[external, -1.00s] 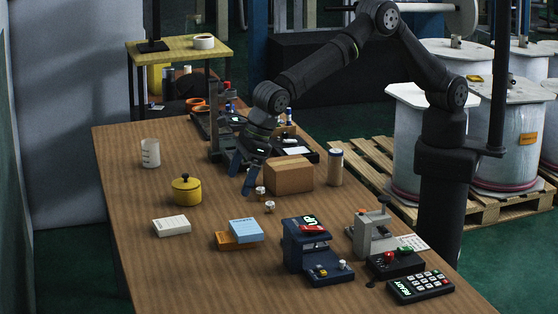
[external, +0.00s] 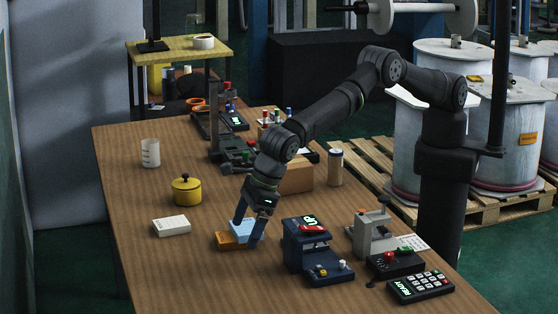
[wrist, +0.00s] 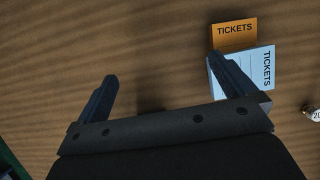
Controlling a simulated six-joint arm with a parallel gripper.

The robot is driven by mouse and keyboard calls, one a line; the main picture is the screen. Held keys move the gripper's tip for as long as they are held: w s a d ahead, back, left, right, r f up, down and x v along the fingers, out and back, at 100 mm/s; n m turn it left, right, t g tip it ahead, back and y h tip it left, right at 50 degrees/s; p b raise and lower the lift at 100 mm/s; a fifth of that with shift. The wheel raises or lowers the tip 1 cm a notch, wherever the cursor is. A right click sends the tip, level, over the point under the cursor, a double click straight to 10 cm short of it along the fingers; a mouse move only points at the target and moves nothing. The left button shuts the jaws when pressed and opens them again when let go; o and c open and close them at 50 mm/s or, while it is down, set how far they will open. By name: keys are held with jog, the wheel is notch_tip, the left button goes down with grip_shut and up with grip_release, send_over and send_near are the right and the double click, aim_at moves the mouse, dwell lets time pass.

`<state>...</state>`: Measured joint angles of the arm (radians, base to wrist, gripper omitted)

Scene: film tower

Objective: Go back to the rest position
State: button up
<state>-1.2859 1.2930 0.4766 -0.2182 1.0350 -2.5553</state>
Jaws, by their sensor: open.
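My gripper (external: 244,232) is above the front middle of the table, its fingers pointing down. In the wrist view my gripper (wrist: 168,84) is open, with bare wood between its two fingers. In the external view it overlaps a light blue ticket pad (external: 250,229) lying on an orange ticket pad (external: 230,241). In the wrist view the blue pad (wrist: 254,66) is beside and partly behind the right finger, and the orange pad (wrist: 234,34) sticks out beyond it. I cannot tell whether the finger touches the blue pad.
A navy device (external: 305,247) with a lit screen stands close to the right of my gripper. A white pad (external: 171,225) and a yellow pot (external: 187,190) are to the left. A cardboard box (external: 297,178) is behind my arm. The table's front left is clear.

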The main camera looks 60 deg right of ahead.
jog(key=shift+s+a+f, duration=0.35)
jog(key=shift+s+a, duration=0.15)
jog(key=shift+a, duration=0.05)
